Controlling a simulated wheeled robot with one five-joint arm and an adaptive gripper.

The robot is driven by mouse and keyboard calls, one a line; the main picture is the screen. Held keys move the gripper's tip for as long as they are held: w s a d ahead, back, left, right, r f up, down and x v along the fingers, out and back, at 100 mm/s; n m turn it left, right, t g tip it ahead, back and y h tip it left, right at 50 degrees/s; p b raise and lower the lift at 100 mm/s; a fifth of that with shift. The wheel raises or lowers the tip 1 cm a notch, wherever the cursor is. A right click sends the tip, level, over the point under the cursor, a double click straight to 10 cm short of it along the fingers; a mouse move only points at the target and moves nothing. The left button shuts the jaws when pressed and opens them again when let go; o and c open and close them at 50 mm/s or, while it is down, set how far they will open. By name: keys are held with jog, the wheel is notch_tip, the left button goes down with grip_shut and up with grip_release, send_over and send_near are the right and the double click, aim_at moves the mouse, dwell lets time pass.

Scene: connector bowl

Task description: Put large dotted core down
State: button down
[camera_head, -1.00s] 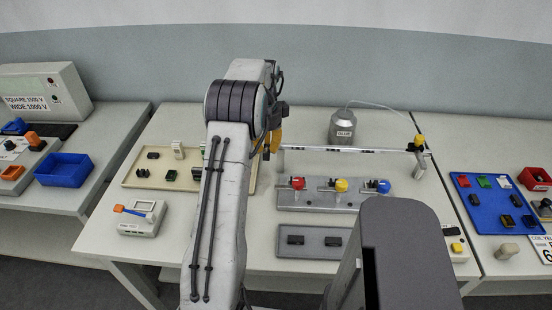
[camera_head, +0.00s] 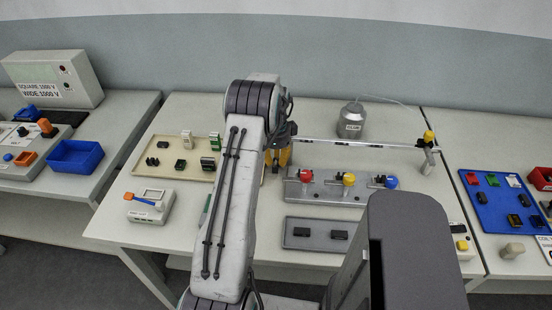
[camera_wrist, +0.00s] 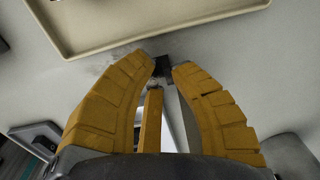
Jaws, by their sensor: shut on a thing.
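My gripper (camera_wrist: 163,74) shows in the wrist view with its yellow fingers closed in on a small dark block (camera_wrist: 164,66), which looks like the core. Only a little of the block shows between the fingertips, and I cannot make out dots on it. It is low over the pale table top, just outside the rim of the beige tray (camera_wrist: 85,52). I cannot tell whether it touches the table. In the head view my gripper (camera_head: 278,166) is partly hidden behind my arm, right of the beige tray (camera_head: 150,176), and the block cannot be made out.
The beige tray holds several small connectors (camera_head: 181,164). Right of my gripper stands a grey fixture (camera_head: 330,194) with red, yellow and blue knobs, under a metal rail (camera_head: 350,143). A grey tray (camera_head: 300,242) lies in front.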

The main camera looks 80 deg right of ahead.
aim_at(276, 161)
jog(key=shift+f, duration=0.15)
jog(key=c, duration=1.1)
grip_release()
jog(key=shift+c, duration=0.2)
notch_tip(276, 161, up, 12)
jog(key=shift+a+b, duration=0.2)
jog(key=shift+b, duration=0.2)
